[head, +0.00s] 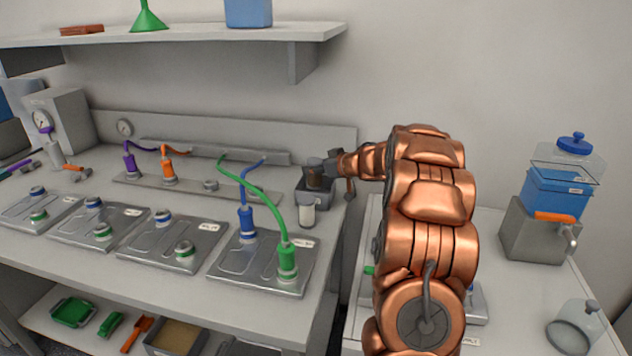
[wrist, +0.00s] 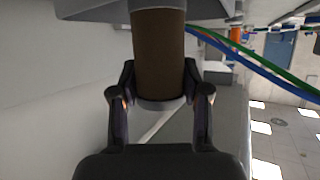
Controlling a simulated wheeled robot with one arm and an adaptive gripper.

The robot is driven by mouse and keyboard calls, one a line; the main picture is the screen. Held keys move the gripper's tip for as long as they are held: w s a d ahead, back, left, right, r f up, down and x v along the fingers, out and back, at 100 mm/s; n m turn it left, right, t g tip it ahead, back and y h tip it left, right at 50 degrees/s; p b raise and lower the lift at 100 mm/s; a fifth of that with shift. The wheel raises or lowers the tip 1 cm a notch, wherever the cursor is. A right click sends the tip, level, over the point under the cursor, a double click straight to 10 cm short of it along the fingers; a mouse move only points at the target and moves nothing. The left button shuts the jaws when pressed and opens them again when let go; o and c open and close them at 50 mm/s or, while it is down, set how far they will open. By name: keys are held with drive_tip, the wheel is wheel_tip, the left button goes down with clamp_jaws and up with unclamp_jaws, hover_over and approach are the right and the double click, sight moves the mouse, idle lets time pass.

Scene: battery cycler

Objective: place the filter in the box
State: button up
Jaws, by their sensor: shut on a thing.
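The filter looks to be a brown cylinder with a grey rim (wrist: 159,50) in the wrist view, between the fingers of my gripper (wrist: 160,88). My gripper (head: 331,168) is shut on it. In the head view, the brown filter (head: 318,179) is small and partly hidden by the gripper, at the grey open-topped box (head: 313,197) at the bench's back right. I cannot tell whether its lower end is inside the box or just above it. A grey edge (wrist: 95,10) beside the filter's far end may be the box.
A white cylinder (head: 307,216) stands in front of the grey box. Metal plates with green and blue connectors (head: 265,262) fill the bench to the left. A shelf (head: 180,36) hangs above. A blue-lidded vessel on a grey base (head: 538,230) stands at right.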

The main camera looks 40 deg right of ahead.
sight(321, 178)
drive_tip(key=shift+f, duration=2)
drive_tip(key=shift+f, duration=0.2)
drive_tip(key=o, duration=1.1)
drive_tip(key=shift+o, duration=0.2)
drive_tip(key=shift+s+d+r, duration=0.1)
drive_tip(key=shift+s+r, duration=0.05)
drive_tip(key=shift+r, duration=0.05)
drive_tip(key=b+v, duration=0.1)
drive_tip(key=v, duration=1)
drive_tip(key=shift+s+r, duration=0.25)
drive_tip(key=shift+s, duration=0.1)
